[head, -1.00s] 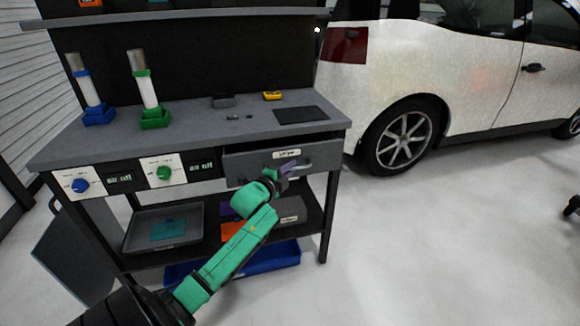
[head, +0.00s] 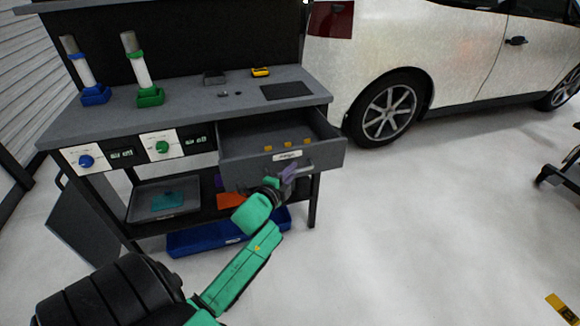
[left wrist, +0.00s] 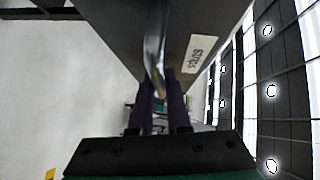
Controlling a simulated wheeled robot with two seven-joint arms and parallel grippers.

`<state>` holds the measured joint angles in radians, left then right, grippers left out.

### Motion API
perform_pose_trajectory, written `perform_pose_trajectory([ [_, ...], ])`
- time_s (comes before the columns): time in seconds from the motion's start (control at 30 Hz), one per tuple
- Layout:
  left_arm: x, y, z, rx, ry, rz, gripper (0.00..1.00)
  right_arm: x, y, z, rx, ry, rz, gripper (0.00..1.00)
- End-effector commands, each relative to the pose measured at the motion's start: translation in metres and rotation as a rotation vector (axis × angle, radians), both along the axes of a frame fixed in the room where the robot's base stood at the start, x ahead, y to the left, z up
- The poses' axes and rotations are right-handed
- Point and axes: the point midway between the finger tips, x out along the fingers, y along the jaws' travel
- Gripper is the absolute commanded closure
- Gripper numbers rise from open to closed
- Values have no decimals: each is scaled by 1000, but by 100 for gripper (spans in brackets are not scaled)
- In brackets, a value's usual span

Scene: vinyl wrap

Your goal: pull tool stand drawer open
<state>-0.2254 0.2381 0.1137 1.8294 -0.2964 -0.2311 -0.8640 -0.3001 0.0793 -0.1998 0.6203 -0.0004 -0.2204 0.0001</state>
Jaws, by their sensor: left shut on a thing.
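The tool stand (head: 190,110) is a grey workbench with a drawer (head: 325,157) at its right end. The drawer stands pulled out, and several small yellow items show inside it. Its front bears a white label and a handle, and the label also shows in the left wrist view (left wrist: 198,53). My left gripper (head: 287,180) is at the drawer front, shut on the drawer handle (left wrist: 156,50). In the left wrist view its purple fingers are on either side of the metal handle bar. My right gripper is not in view.
Blue and green holders with white cylinders (head: 138,70) stand on the bench top. A lower shelf holds a grey tray (head: 165,200), and a blue bin (head: 210,238) sits beneath. A white car (head: 410,60) is behind right. The floor right of the drawer is clear.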

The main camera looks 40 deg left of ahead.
Motion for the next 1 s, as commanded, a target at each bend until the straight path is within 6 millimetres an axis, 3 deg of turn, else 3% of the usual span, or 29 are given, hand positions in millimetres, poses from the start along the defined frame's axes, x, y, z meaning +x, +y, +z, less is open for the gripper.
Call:
perform_pose_trajectory([
  [0.27, 0, 0, -1, 0, 2, 0, 100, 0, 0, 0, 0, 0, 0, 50],
  [0.3, 0, 0, -1, 0, 2, 0, 70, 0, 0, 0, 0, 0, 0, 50],
  [0.33, 0, 0, -1, 0, 1, 0, 58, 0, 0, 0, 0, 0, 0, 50],
  [0.37, 0, 0, -1, 0, 1, 0, 56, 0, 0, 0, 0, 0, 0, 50],
  [0.77, -6, -1, 1, 0, 1, 0, 56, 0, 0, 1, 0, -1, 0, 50],
  [1.0, -54, -9, 6, -1, 4, 0, 56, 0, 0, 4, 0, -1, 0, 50],
])
